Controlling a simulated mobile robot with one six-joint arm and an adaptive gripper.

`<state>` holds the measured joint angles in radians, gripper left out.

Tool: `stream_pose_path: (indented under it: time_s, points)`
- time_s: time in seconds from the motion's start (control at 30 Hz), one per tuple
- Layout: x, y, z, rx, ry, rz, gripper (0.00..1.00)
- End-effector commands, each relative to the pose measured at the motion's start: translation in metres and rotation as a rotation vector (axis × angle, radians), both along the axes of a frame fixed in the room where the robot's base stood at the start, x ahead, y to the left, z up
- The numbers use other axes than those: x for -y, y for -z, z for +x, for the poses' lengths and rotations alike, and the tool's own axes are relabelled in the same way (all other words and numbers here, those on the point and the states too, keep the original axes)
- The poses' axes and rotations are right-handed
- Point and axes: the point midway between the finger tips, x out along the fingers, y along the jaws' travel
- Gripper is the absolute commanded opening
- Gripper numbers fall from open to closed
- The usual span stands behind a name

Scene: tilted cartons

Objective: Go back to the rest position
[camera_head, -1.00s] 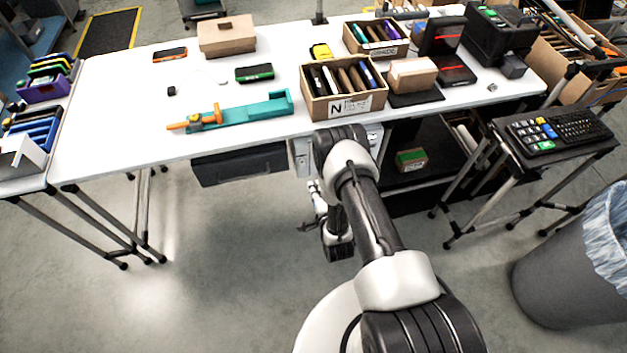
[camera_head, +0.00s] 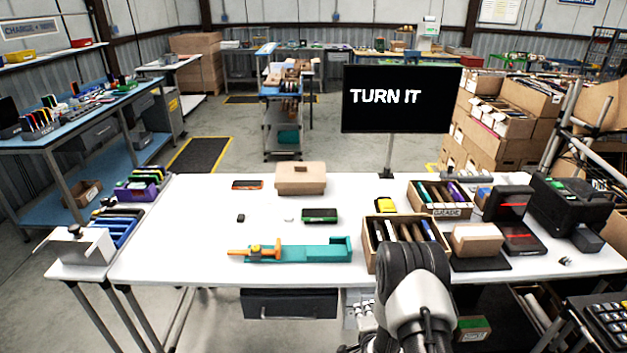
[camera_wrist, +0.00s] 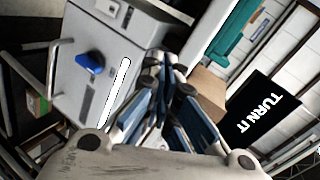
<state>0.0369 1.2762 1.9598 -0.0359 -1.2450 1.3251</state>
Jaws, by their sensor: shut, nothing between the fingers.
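My gripper (camera_wrist: 168,110) shows in the wrist view with its blue-grey fingers together and nothing between them. In the head view my arm rises at the lower right, in front of the table's front edge, and the gripper itself is hidden there. In the wrist view a grey cabinet (camera_wrist: 105,50) with a blue knob is to the left of the fingers. The black screen reading "TURN IT" is at the right of the wrist view (camera_wrist: 262,118), and it also stands behind the table in the head view (camera_head: 400,115).
The white table (camera_head: 190,215) carries a teal fixture (camera_head: 310,252) with an orange tool, a brown lidded box (camera_head: 300,180), and an open carton of upright items (camera_head: 380,262) just behind my arm. A dark drawer (camera_head: 290,303) hangs below. Floor is open at the lower left.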

Motion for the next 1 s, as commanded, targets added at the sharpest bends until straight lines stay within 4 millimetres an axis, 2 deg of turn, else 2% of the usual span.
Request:
stream_pose_path:
  time_s: [0.03,0.2,0.33,0.47,0.6,0.77,0.9,1.0]
  points:
    - [0.0,-0.03,0.012,-0.016,-0.021,-0.046,0.0]
    - [0.0,-0.106,0.024,-0.112,-0.102,-0.206,0.0]
    - [-0.001,-0.163,0.015,-0.186,-0.174,-0.321,0.0]
    - [-0.002,-0.218,-0.008,-0.258,-0.253,-0.429,0.0]
    - [-0.003,-0.271,-0.048,-0.333,-0.349,-0.538,0.0]
    - [-0.005,-0.321,-0.11,-0.413,-0.47,-0.654,0.0]
    - [-0.007,-0.354,-0.174,-0.479,-0.587,-0.746,0.0]
    - [-0.009,-0.37,-0.224,-0.521,-0.677,-0.808,0.0]
